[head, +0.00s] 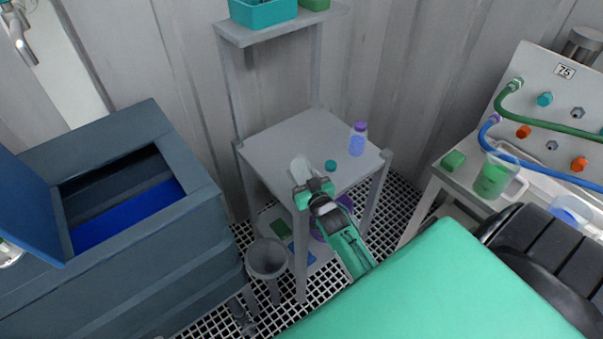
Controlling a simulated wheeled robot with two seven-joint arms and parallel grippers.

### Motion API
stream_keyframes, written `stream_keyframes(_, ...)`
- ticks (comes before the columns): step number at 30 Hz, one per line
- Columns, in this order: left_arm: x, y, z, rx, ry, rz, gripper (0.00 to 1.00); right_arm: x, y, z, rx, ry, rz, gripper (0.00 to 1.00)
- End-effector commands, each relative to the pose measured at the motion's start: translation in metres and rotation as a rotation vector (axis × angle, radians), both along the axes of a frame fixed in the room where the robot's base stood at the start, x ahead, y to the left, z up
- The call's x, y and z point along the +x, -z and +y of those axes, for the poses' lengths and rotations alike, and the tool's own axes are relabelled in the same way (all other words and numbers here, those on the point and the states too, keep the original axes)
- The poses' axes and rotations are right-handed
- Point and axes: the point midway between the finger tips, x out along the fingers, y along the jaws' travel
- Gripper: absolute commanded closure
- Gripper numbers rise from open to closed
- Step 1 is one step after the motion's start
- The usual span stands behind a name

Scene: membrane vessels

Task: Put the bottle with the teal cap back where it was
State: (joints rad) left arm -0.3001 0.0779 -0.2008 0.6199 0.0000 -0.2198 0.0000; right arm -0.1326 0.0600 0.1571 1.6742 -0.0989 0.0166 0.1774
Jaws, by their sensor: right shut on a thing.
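My right gripper (312,186) is at the front edge of the grey stand's top (305,135), shut on a pale, translucent bottle (301,167). The bottle is seen tilted at the fingertips, over the stand's top; I cannot tell whether it touches the surface. A small round teal cap (331,165) shows just right of the bottle, apart from it, and appears to lie on the stand's top. No cap can be made out on the held bottle; the fingers hide its near end. My left gripper is not in view.
A purple-capped bottle with blue contents (357,140) stands toward the right of the stand's top. A teal bin (263,12) sits on the upper shelf. An open blue-grey chest (150,245) is at left; a bench with a green-filled beaker (492,178) and hoses is at right.

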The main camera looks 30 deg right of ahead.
Motion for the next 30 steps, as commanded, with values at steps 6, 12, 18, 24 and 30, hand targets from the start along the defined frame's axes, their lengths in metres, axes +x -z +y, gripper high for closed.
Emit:
stream_keyframes(6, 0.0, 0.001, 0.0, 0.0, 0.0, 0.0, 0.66, 0.0, 0.0, 0.0, 0.0, 0.0, -0.001, 0.77)
stream_keyframes(12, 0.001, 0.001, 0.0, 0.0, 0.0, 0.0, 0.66, 0.0, 0.002, 0.0, 0.0, 0.0, 0.0, 0.28)
stream_keyframes(18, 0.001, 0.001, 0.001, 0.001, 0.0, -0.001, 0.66, 0.0, 0.002, 0.0, 0.0, 0.0, 0.0, 0.27)
stream_keyframes(24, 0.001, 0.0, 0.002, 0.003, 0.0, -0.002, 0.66, -0.004, 0.0, 0.001, 0.0, 0.0, 0.0, 0.27)
stream_keyframes(30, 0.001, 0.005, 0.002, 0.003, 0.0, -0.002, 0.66, -0.032, 0.001, 0.005, 0.001, 0.0, 0.002, 0.27)
